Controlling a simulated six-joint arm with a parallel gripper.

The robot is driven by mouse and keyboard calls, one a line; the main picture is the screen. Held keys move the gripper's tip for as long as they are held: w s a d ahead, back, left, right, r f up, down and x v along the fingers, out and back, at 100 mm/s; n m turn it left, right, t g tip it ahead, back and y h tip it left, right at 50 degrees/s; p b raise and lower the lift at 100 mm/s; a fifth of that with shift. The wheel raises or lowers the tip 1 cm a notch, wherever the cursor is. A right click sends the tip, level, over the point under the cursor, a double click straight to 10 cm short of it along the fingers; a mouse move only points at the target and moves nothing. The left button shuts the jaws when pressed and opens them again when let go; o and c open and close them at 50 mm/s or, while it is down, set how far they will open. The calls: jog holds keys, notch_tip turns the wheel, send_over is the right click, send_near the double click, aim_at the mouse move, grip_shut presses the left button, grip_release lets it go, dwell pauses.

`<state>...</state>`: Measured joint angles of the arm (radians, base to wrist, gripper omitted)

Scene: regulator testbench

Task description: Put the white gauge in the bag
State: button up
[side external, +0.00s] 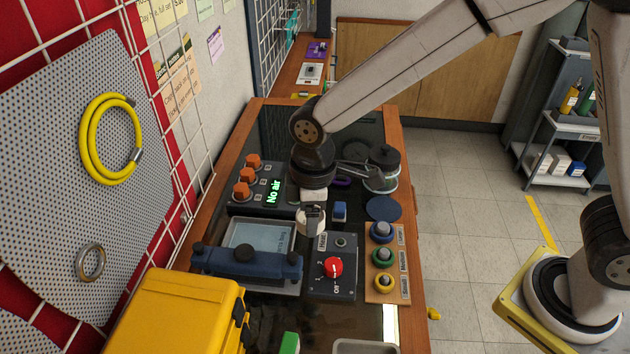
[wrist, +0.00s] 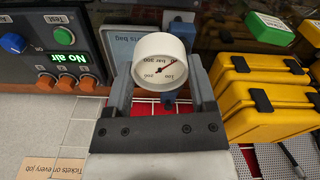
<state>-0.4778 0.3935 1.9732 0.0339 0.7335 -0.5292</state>
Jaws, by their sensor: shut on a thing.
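The white gauge (side external: 310,223) is a short round cylinder with a dial. In the wrist view the gauge (wrist: 160,62) sits between both fingers of my gripper (wrist: 161,88), dial facing the camera. In the side view my gripper (side external: 313,207) is shut on it, above the bench, to the right of the bag. The bag (side external: 262,234) is pale blue-grey and lies in a frame behind a dark blue bar (side external: 247,264). In the wrist view the bag (wrist: 117,42), with partly visible lettering, is behind the gauge and partly hidden. Its opening cannot be made out.
A "No air" panel (side external: 273,191) with orange knobs stands behind the bag. A red-knob box (side external: 333,268) and a board of coloured buttons (side external: 383,258) are on the right. A yellow case (side external: 175,312) is at front left. A small blue block (side external: 340,211) is near the gauge.

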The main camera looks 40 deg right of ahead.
jog(key=w+a+f, duration=0.3)
jog(key=w+f, duration=0.1)
jog(key=w, duration=0.3)
send_over(258, 242)
jog(key=s, duration=0.2)
jog(key=f, duration=0.3)
jog(key=shift+w+d+f, duration=0.25)
jog(key=shift+d+f, duration=0.1)
jog(key=shift+d, duration=0.05)
jog(key=shift+w+a+f, duration=0.2)
jog(key=shift+w+f, duration=0.25)
jog(key=shift+f, duration=0.1)
jog(key=shift+f, duration=0.1)
jog(key=shift+w+f, duration=0.2)
jog(key=shift+a+f, duration=0.1)
jog(key=shift+f, duration=1.45)
jog(key=shift+f, duration=0.15)
jog(key=o, duration=1.3)
jog(key=shift+c, duration=0.2)
